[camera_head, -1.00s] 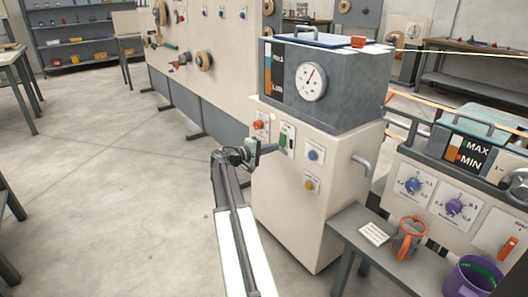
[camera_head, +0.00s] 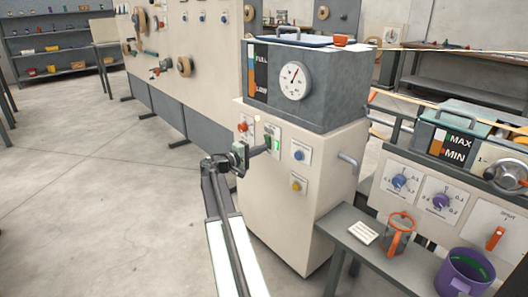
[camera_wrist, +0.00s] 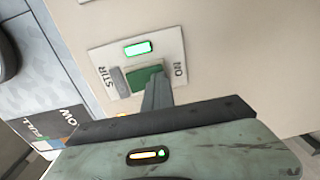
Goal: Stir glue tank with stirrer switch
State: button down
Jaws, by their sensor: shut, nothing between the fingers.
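The stirrer switch (camera_wrist: 143,79) is a green and grey rocker on a pale plate marked STIR and ON. A small green indicator (camera_wrist: 138,48) beside the rocker is lit. In the head view the switch plate (camera_head: 275,133) is on the front of the cream cabinet. The glue tank (camera_head: 325,92) is the grey box on top, with a round dial and a FULL/LOW level strip. My gripper (camera_head: 267,149) is shut and empty, its tips at the switch. In the wrist view my gripper's tips (camera_wrist: 156,80) overlap the rocker's lower edge; contact is not certain.
A red-orange knob (camera_head: 243,127) is left of the switch; a blue knob (camera_head: 299,155) and a yellow knob (camera_head: 296,186) are right of it. A handle (camera_head: 348,162) sticks out of the cabinet's right side. A grey side table (camera_head: 345,217) holds an orange-handled jug (camera_head: 398,235). Floor at left is clear.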

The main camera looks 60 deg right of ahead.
jog(key=f+b+v, duration=0.2)
jog(key=v, duration=1.1)
jog(key=shift+a+f, duration=0.15)
jog(key=shift+a, duration=0.3)
jog(key=shift+w, duration=0.1)
